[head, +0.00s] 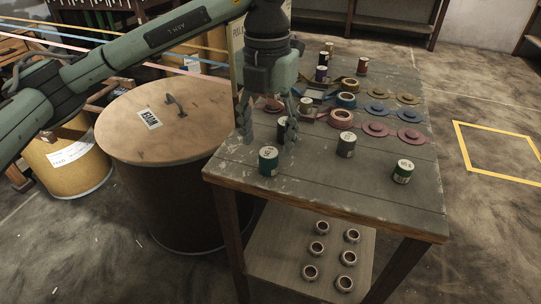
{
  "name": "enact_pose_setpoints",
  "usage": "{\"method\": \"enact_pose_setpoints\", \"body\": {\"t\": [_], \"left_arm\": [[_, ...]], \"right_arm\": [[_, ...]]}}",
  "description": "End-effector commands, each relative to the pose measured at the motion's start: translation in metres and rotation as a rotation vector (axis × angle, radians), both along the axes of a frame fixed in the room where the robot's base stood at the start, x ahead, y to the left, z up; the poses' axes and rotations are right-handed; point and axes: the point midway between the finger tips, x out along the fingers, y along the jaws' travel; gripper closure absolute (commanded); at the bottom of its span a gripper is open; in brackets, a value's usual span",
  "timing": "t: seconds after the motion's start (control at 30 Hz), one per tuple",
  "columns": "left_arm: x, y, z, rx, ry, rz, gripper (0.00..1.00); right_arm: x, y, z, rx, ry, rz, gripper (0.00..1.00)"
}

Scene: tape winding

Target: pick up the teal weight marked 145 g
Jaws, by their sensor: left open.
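A teal weight (268,161) with a pale label stands upright near the table's front left corner. Its label is too small to read, so I cannot confirm 145 g. My left gripper (267,136) points down above and just behind this weight in the picture. Its fingers are apart, with nothing visibly held between them. A dark green weight (403,172) stands at the front right, and a grey-brown one (346,145) between the two. Another weight (282,129) is partly hidden by my right-hand finger. My right gripper is not in view.
The wooden table (330,191) also carries tape rolls (341,118), flat coloured discs (376,129) and several weights towards the back. A large drum (165,125) with a wooden lid stands close to its left. The table's front strip is mostly clear.

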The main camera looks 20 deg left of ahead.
Motion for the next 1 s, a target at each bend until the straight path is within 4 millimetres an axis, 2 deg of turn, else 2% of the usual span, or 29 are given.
{"method": "enact_pose_setpoints", "body": {"t": [0.13, 0.3, 0.4, 0.63, 1.0], "left_arm": [[-0.003, -0.001, -0.020, 0.001, 0.004, -0.001, 0.43], [-0.003, -0.001, -0.044, 0.001, 0.001, 0.000, 0.43], [-0.002, -0.001, -0.050, 0.000, 0.000, 0.000, 0.43], [-0.002, -0.002, -0.051, 0.000, -0.001, 0.000, 0.43], [-0.002, -0.002, -0.051, 0.000, -0.001, 0.000, 0.89]], "right_arm": [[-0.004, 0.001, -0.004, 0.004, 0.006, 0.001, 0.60], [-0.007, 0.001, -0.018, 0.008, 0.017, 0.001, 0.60], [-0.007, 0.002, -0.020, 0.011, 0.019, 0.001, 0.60], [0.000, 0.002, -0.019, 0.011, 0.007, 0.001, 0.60], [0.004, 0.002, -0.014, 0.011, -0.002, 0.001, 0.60]]}}
